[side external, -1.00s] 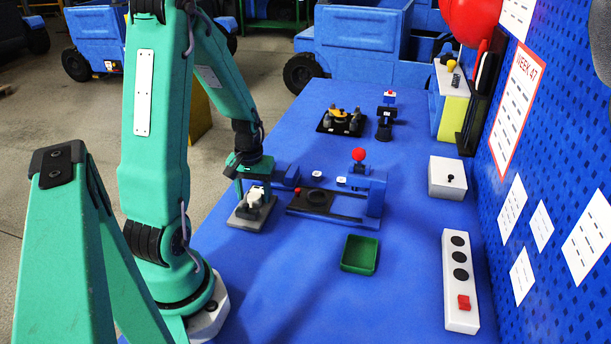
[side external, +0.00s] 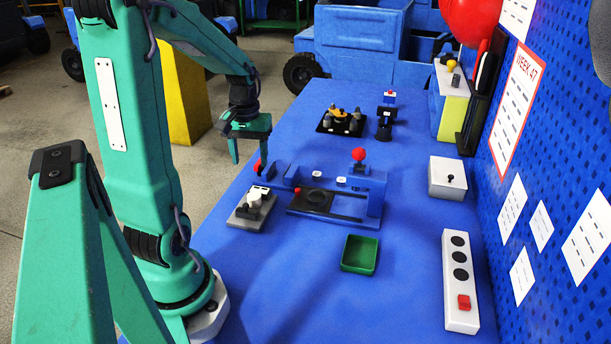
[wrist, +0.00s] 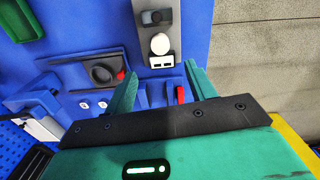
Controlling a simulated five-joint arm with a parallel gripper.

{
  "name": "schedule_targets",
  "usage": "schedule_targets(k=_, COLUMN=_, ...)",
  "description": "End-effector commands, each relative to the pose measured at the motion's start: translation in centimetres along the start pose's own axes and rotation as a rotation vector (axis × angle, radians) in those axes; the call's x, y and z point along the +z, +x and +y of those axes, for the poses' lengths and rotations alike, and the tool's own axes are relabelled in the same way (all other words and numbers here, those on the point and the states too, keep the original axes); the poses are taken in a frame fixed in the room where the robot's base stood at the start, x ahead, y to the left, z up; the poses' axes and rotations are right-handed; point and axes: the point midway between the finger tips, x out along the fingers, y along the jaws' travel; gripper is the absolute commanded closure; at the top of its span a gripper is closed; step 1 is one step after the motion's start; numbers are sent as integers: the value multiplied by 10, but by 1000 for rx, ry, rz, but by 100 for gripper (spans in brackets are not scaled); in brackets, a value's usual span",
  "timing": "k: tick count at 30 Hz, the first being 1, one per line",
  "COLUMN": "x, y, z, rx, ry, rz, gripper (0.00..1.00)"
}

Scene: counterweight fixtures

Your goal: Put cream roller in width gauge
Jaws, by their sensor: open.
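The cream roller (side external: 254,199) is a small off-white piece on a grey plate (side external: 240,220). It sits between a dark block (side external: 247,212) and a white block with dark squares (side external: 261,189). In the wrist view the roller (wrist: 160,44) is a round white shape between those same blocks. This grey fixture looks like the width gauge, but no label shows. My gripper (side external: 249,159) is open and empty, raised above and behind the fixture. In the wrist view its fingertips (wrist: 161,72) are spread apart, clear of the roller.
A blue fixture with a black ring plate (side external: 316,200) stands right of the grey one. A red lever (side external: 258,168) is just below my gripper. A green tray (side external: 360,254) lies in front, and a white switch box (side external: 460,282) is at right. The front middle of the table is clear.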

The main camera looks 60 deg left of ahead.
Motion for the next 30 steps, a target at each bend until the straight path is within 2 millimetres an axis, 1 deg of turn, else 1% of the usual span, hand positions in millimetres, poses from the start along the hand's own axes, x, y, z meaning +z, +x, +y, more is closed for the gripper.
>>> schedule_targets(k=3, x=0, y=-6, z=0, rx=0, ry=0, rz=2, gripper=45)
schedule_targets(k=6, x=0, y=-8, z=0, rx=0, ry=0, rz=1, gripper=45)
schedule_targets(k=23, x=1, y=-8, z=1, rx=1, ry=5, rz=3, gripper=45)
schedule_targets(k=26, x=4, y=-12, z=7, rx=2, ry=26, rz=14, gripper=45)
schedule_targets(k=30, x=13, y=-23, z=22, rx=10, ry=90, rz=51, gripper=45)
